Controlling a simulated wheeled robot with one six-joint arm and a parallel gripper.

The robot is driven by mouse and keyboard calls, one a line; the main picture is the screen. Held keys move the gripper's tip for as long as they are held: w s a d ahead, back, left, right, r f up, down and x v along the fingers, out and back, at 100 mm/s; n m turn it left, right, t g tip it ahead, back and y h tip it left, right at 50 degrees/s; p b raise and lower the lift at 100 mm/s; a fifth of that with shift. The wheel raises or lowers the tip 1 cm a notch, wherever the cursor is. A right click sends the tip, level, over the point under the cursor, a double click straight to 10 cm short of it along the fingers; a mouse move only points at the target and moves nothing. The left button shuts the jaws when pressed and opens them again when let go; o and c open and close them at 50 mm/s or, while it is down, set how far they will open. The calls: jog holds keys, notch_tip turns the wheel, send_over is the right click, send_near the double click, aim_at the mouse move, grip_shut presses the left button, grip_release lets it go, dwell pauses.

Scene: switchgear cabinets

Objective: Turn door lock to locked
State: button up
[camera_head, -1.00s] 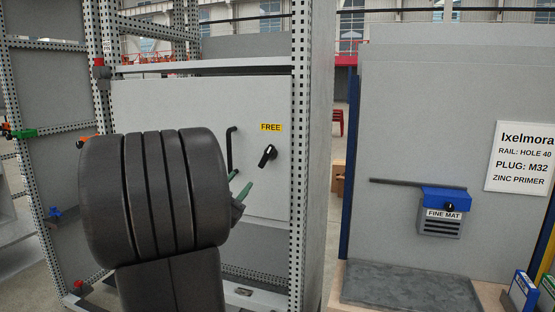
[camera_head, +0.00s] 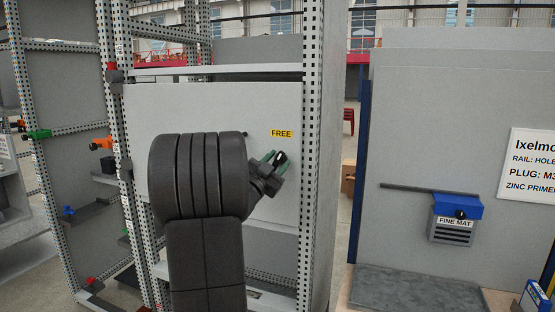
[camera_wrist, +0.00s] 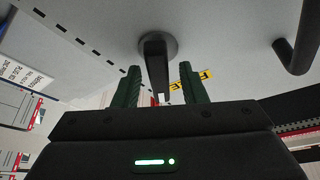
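The door lock is a black lever knob (camera_wrist: 154,60) on a round base on the grey door (camera_head: 180,108). In the head view the knob (camera_head: 280,158) shows by the green fingertips, below the yellow FREE label (camera_head: 282,133). My gripper (camera_head: 272,161) is at the lock. In the wrist view my gripper (camera_wrist: 160,82) is open, one green finger on each side of the knob's lever, with gaps showing. The lever points down between the fingers there. Part of the FREE label (camera_wrist: 205,76) shows behind the right finger.
A black door handle (camera_wrist: 294,50) stands out at the right in the wrist view; my arm mostly hides it in the head view. A perforated upright (camera_head: 311,150) stands right of the lock.

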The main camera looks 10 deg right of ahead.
jog(key=shift+w+d+r, duration=0.1)
jog(key=shift+w+d, duration=0.05)
grip_shut()
